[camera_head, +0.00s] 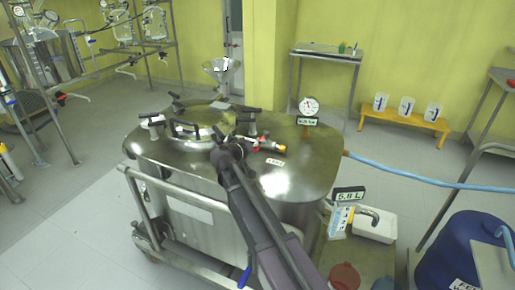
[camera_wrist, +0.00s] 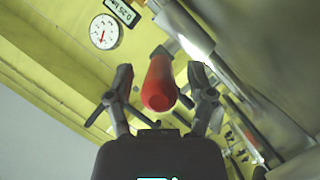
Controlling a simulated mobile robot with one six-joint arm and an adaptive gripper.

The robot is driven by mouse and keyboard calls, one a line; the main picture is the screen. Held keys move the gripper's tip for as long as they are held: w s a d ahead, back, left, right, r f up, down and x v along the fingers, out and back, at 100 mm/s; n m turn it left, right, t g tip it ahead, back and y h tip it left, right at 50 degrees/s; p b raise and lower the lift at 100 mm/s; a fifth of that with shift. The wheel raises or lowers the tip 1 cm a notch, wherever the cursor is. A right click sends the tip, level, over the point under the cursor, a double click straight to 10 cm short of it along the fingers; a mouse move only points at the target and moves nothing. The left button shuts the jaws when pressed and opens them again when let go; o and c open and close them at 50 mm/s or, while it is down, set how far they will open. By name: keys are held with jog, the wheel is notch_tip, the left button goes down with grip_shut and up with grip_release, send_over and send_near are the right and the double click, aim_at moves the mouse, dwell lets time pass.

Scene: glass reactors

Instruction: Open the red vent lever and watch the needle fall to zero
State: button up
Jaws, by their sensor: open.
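The red vent lever (camera_wrist: 160,82) lies between the two fingers of my gripper (camera_wrist: 161,72) in the wrist view, its rounded end toward the camera. The fingers are open, one on each side; small gaps show. In the head view my gripper (camera_head: 240,150) is over the steel vessel lid, and a small red part (camera_head: 271,142) shows just beyond it. The round white gauge (camera_head: 309,106) stands at the lid's right side; it also shows in the wrist view (camera_wrist: 105,32) with a red needle. A dark display beside it (camera_wrist: 122,11) appears to read 0.25 bar.
The steel vessel (camera_head: 300,172) has a hatch with several clamp handles (camera_head: 200,125) left of my gripper. A funnel (camera_head: 221,70) stands behind. A blue hose (camera_head: 410,178) runs right. A 5.8 L display (camera_head: 348,195) and a blue drum (camera_head: 455,250) are at front right.

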jog(key=shift+w, duration=0.1)
grip_shut()
jog(key=shift+a, duration=0.1)
dwell(0.4)
jog(key=shift+d+y, duration=0.2)
jog(key=shift+y, duration=0.1)
